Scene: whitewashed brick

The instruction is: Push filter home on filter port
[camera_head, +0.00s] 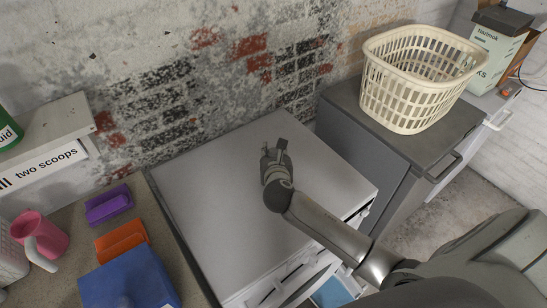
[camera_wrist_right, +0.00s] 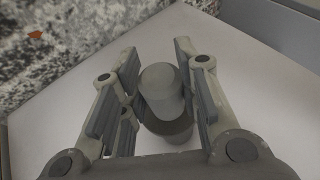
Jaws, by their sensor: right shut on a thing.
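My right gripper (camera_head: 276,150) is over the grey top of a white appliance (camera_head: 215,195), with its fingers toward the brick wall. In the right wrist view, its fingers (camera_wrist_right: 157,88) are closed around a grey cylinder (camera_wrist_right: 162,92), which seems to be the filter. The cylinder has a rounded, paler cap, a darker wider band below and a pale lower part. I cannot tell whether this lower part is the port or how far the filter sits on it. In the head view, the gripper mostly hides the cylinder. My left gripper is not in view.
A cream basket (camera_head: 412,95) stands on a grey cabinet (camera_head: 345,115) at the right, with a box (camera_head: 495,50) behind. The appliance top is otherwise clear.

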